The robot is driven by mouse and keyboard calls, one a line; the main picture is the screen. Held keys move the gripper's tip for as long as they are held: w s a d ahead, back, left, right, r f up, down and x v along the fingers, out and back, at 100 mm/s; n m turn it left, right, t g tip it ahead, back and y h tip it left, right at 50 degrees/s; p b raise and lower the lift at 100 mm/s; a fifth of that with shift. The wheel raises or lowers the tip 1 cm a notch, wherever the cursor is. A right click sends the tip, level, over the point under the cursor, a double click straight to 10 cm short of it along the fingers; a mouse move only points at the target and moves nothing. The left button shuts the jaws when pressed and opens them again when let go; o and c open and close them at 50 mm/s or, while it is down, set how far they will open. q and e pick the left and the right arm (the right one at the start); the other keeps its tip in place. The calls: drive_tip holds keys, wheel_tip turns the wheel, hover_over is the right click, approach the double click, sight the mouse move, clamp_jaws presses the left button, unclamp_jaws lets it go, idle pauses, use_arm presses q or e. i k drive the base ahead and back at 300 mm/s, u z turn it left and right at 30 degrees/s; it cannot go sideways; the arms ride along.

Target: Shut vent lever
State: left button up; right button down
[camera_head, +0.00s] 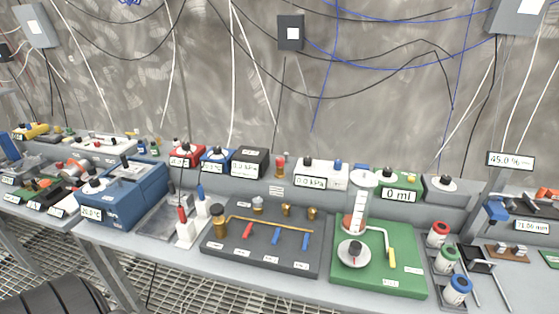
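A dark grey panel (220,245) on the bench carries a brass pipe (270,225) with one red lever (247,231) and two blue levers, a middle one (276,236) and a right one (305,240). All three levers slant across the pipe line toward the front. Small white labels sit in front of them, too small to read, so I cannot tell which is the vent lever. A green board (375,283) to the right has a yellow handle (391,258) on a white bent tube. Neither of my grippers is in view.
A glass cylinder (355,210) and a round dial (353,253) stand on the green board. A white block with red and blue plugs (186,228) stands left of the panel. Red, green and blue capped jars (447,259) stand at right. Space above the panel is clear.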

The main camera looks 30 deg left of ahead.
sight(249, 229)
drive_tip(key=u, duration=1.8)
drive_tip(key=k, duration=0.6)
drive_tip(key=u, duration=1)
drive_tip(key=k, duration=0.8)
drive_tip(key=u, duration=0.8)
drive_tip(key=i, duration=2.7)
drive_tip(key=z, duration=1.2)
drive_tip(key=i, duration=0.9)
drive_tip(key=z, duration=1.4)
drive_tip(key=i, duration=0.4)
drive_tip(key=z, duration=0.3)
